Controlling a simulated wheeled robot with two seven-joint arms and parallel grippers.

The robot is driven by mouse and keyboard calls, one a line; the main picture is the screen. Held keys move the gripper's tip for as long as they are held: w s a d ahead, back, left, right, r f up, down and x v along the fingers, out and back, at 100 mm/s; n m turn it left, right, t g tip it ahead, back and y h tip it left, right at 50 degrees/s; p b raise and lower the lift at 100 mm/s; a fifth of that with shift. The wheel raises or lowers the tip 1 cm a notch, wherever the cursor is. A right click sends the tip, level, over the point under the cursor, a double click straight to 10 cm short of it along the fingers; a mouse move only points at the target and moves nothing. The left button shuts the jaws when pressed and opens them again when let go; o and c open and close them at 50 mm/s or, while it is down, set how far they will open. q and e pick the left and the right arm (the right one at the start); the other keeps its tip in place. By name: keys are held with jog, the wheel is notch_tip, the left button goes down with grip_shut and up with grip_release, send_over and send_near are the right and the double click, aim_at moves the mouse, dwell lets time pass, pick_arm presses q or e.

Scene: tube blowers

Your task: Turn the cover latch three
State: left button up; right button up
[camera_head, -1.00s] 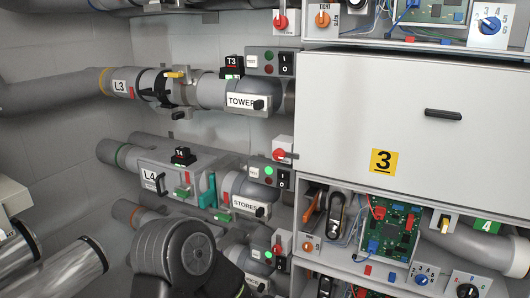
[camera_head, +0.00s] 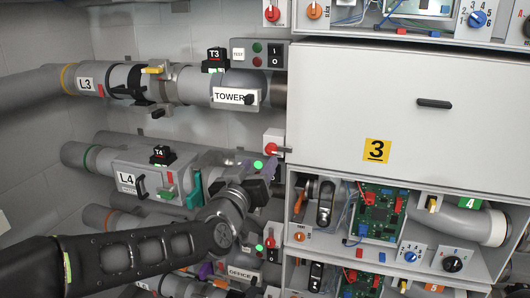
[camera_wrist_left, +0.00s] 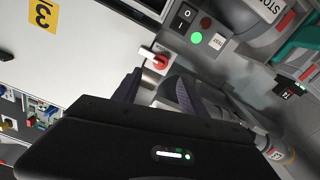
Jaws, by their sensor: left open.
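The large white cover (camera_head: 380,70) with a yellow "3" label stands closed at the right. It has a dark bar handle (camera_head: 434,103). At its left edge a red turn knob (camera_head: 271,150) sits on a small white box, with a lever pointing right towards the cover. I cannot tell whether this knob is the cover's latch. It also shows in the left wrist view (camera_wrist_left: 158,62), just beyond my fingers. My left gripper (camera_head: 257,168) is open and empty, a little below and left of the knob, apart from it. My right gripper is not in view.
Pipes run along the left with the L4 box (camera_head: 130,180), a teal lever (camera_head: 194,188) and the TOWER tag (camera_head: 232,96). An open bay (camera_head: 365,215) with circuit boards and knobs lies below the cover. Free space lies in front of the cover.

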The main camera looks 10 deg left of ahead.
aim_at(269, 151)
pick_arm(q)
jog(key=w, duration=0.2)
jog(key=w+p, duration=0.1)
jog(key=w, duration=0.2)
jog(key=w+p, duration=0.1)
jog(key=w, duration=0.2)
jog(key=shift+d, duration=0.25)
jog(key=shift+s, duration=0.1)
jog(key=shift+c, duration=0.4)
grip_shut()
